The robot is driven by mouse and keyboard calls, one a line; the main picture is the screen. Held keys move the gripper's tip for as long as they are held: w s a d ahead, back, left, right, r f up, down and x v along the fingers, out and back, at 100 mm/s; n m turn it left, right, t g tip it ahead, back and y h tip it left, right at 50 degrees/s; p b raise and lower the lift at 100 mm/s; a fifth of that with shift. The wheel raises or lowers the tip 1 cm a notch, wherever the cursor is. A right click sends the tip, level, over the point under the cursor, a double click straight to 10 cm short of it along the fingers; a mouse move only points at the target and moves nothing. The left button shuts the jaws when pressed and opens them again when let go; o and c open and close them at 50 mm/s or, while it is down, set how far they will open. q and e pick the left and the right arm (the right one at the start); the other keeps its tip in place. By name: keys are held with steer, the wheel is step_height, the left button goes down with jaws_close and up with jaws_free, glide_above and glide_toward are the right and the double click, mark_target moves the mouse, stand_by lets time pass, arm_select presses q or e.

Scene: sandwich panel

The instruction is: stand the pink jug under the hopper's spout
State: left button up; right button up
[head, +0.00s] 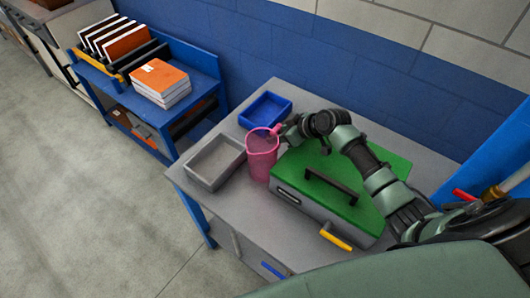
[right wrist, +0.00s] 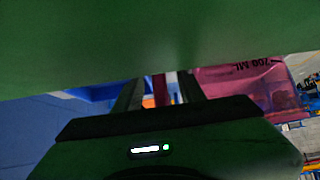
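The pink jug (head: 262,160) stands upright on the grey table, between a grey tray and a green-lidded box. Its handle is on the right side, at the top. My right gripper (head: 288,131) is at this handle, its fingers partly hidden in the head view. In the right wrist view the jug (right wrist: 240,88) is at the right, with an upside-down volume marking. There the fingers of my right gripper (right wrist: 161,92) are apart, with a dark pink strip, seemingly the handle, between them and gaps beside it. I cannot make out a hopper or spout. My left gripper is not in view.
The grey tray (head: 190,172) and a blue tray (head: 245,116) are close to the jug's left and back. The box's green lid (head: 325,202) with a black handle lies under my right arm. A blue shelf cart (head: 205,88) with books stands back left.

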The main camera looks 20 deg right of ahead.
steer(key=shift+w+a+f, duration=0.1)
steer(key=shift+w+f, duration=0.15)
steer(key=shift+f, duration=0.05)
jaws_close()
stand_by(1.2)
